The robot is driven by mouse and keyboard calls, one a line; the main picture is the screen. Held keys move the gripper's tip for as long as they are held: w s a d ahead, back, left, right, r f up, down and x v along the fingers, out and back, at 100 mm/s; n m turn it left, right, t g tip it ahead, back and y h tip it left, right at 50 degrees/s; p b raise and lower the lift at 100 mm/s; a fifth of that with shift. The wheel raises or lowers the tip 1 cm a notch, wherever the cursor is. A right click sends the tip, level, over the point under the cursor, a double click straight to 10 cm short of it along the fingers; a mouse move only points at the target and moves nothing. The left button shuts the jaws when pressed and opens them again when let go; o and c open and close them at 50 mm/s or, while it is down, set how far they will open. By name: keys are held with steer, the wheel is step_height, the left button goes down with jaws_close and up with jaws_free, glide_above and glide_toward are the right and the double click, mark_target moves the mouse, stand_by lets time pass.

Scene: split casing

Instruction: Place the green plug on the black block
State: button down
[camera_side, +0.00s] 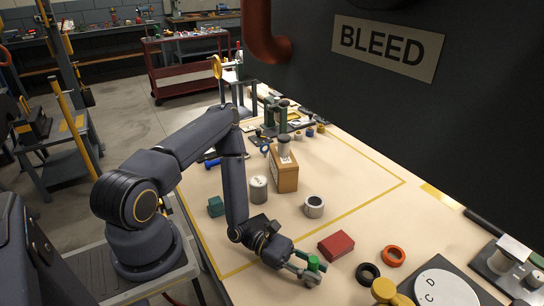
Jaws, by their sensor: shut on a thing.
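The green plug (314,263) is between the fingers of my gripper (311,270), near the front edge of the table. My gripper is shut on it and reaches in from the left, low over the tabletop. I cannot tell whether the plug touches the table. I cannot make out a plain black block; a black ring (368,273) lies to the right of the plug, and a dark plate carrying a white lettered disc (445,290) is at the lower right.
A red block (336,245) lies just behind my gripper. The table is clear between the grey ring-shaped part and the orange ring.

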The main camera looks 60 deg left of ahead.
steer(key=shift+g, duration=0.3)
steer(key=r, duration=1.1)
steer(key=shift+s+d, duration=0.1)
steer(key=shift+s, duration=0.25)
steer(key=s+a+r, duration=0.2)
steer(key=s+a, duration=0.6)
steer(key=s+a+r, duration=0.3)
steer(key=s+a, duration=0.5)
glide_above(266, 218)
steer(key=s+d, duration=0.3)
steer(key=d, duration=0.2)
step_height(266, 218, down, 10)
steer(key=shift+a+r, duration=0.1)
steer(key=shift+w+f, duration=0.15)
steer(key=shift+f, duration=0.75)
steer(key=shift+w+f, duration=0.1)
steer(key=shift+f, duration=0.8)
steer(key=shift+f, duration=0.15)
steer(key=c, duration=1)
jaws_free()
steer(key=shift+o, duration=0.2)
